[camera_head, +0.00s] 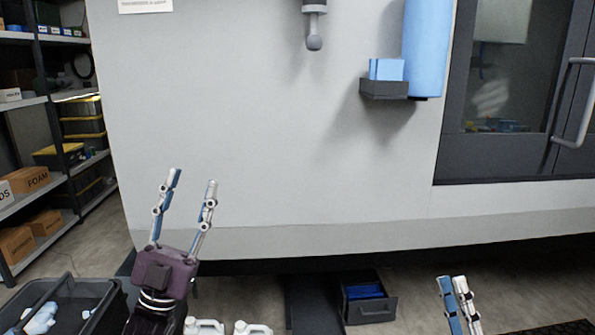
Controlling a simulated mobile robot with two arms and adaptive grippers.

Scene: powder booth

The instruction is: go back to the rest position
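My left gripper (193,178) stands upright at the lower left of the head view, in front of the large light grey machine wall. Its two fingers are spread wide and nothing is between them. My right gripper (453,280) shows at the bottom edge, right of centre. Its two fingers lie side by side with no clear gap, and I see nothing held. Its palm and the rest of that arm are out of the picture.
The machine wall (270,120) fills the middle, with a dark door frame (448,150) and handle at right. A small dark holder (385,89) juts out. Below are a dark crate (112,300), white jugs (204,327) and an open drawer (372,310). Shelves (45,100) stand left.

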